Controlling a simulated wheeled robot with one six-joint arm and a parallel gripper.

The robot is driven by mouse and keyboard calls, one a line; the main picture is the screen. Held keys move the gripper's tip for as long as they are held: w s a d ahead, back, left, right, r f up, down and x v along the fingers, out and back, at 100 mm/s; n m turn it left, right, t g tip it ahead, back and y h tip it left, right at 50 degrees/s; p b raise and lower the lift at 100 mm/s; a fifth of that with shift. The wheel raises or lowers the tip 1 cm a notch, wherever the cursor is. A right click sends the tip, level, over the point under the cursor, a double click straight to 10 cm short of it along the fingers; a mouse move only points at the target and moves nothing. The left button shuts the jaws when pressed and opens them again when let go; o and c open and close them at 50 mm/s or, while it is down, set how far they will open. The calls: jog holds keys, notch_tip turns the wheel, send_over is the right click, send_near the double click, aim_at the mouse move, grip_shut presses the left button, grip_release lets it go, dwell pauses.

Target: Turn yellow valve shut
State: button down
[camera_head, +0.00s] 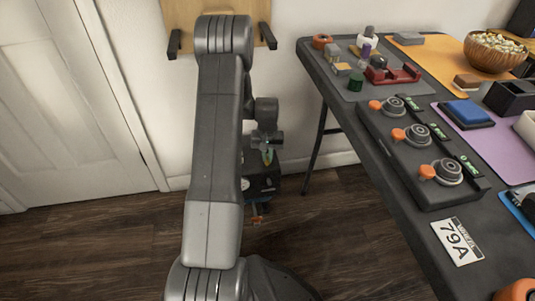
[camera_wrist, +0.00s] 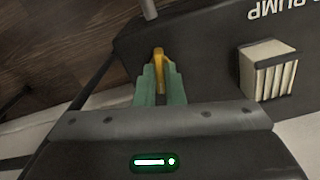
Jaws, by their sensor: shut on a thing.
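The yellow valve handle (camera_wrist: 158,57) shows in the wrist view on a dark housing (camera_wrist: 205,40) with partly cut-off white lettering that reads "PUMP". My gripper (camera_wrist: 159,72) has green fingers, which are shut on the yellow handle near their tips. The fingers hide the lower part of the handle, and I cannot tell its exact angle. A grey pipe (camera_wrist: 149,9) rises just past the handle. In the head view, a dark unit (camera_head: 262,181) stands low behind my arm, with my wrist over it. The yellow handle is too small there to tell apart.
A white ribbed block (camera_wrist: 268,70) sticks out from the housing, right of my fingers. In the head view, a dark table (camera_head: 400,215) at the right bears a panel with orange-handled knobs (camera_head: 447,172). A white door (camera_head: 70,110) is at the left. The wooden floor (camera_head: 120,240) is clear there.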

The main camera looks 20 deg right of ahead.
jog(key=m+p, duration=0.1)
jog(key=m, duration=0.2)
jog(key=shift+r+m, duration=0.1)
jog(key=shift+m, duration=0.2)
jog(key=m+p, duration=0.1)
jog(key=m, duration=0.2)
jog(key=shift+m, duration=0.3)
jog(key=m, duration=0.3)
jog(key=shift+m+p, duration=0.35)
jog(key=shift+m, duration=2.05)
jog(key=c, duration=1.5)
grip_release()
jog(key=shift+p, duration=0.3)
